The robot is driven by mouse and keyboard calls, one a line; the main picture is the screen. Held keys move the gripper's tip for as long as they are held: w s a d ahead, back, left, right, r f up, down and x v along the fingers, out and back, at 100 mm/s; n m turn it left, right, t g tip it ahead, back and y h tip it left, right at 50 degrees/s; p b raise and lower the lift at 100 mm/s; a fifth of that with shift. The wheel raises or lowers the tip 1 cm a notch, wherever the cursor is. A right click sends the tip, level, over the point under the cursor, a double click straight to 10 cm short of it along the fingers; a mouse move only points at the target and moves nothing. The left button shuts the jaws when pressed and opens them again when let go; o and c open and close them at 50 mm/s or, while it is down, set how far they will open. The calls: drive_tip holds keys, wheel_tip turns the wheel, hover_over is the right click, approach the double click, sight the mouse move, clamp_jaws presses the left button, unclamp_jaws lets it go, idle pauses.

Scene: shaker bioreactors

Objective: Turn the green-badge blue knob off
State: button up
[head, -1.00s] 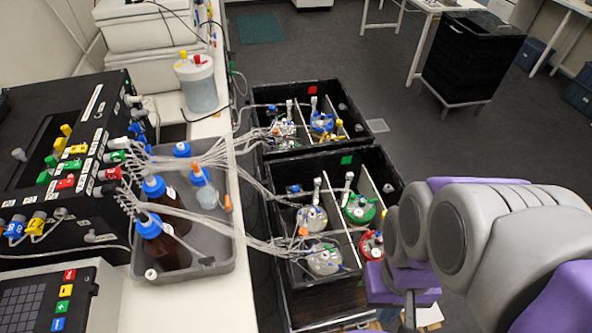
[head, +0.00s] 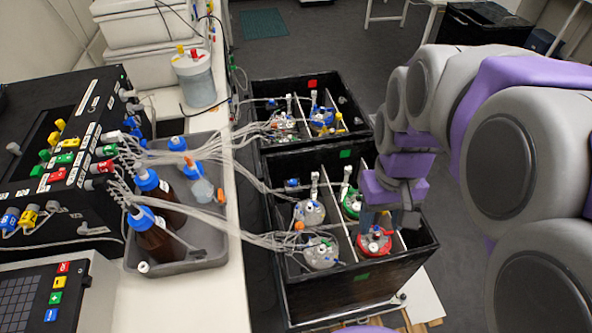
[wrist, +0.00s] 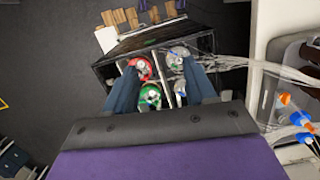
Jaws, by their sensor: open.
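A black crate (head: 405,262) with green badges (head: 345,155) holds several lidded vessels. A small blue knob (head: 291,184) sits at its back left corner, beside a white upright fitting. The knob's exact setting is too small to tell. My gripper (head: 388,222) is open and empty above the crate's right side, near the red-lidded vessel (head: 375,243) and apart from the blue knob. In the wrist view, the jaws (wrist: 161,68) stand wide, with red and green lids (wrist: 150,97) seen between them. I cannot make out the blue knob there.
Another black crate with a red badge (head: 312,84) stands behind. Clear tubes (head: 215,222) run from the left bench to the vessels. A grey tray (head: 212,245) with blue-capped bottles (head: 152,238) lies on the bench. The floor at the right is partly clear.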

drive_tip(key=w+a+f+n+b, duration=0.1)
drive_tip(key=w+a, duration=0.2)
drive_tip(key=w, duration=0.5)
drive_tip(key=w+a+f+n, duration=0.1)
drive_tip(key=w+a, duration=0.2)
drive_tip(key=w, duration=0.4)
drive_tip(key=n+t+b, duration=0.1)
drive_tip(key=n+b, duration=0.3)
drive_tip(key=n, duration=0.4)
hover_over(293, 182)
wheel_tip(293, 182, down, 24)
drive_tip(key=f+b, duration=0.1)
drive_tip(key=f, duration=0.4)
drive_tip(key=f+b, duration=0.2)
drive_tip(key=f, duration=0.3)
drive_tip(key=f+b, duration=0.1)
drive_tip(key=f, duration=0.4)
drive_tip(key=shift+w+a+f+b, duration=0.1)
drive_tip(key=shift+a+f+b, duration=0.15)
drive_tip(key=shift+f+b, duration=0.05)
drive_tip(key=shift+d+f, duration=0.25)
drive_tip(key=shift+f, duration=0.3)
drive_tip(key=shift+a, duration=0.15)
drive_tip(key=c, duration=1.1)
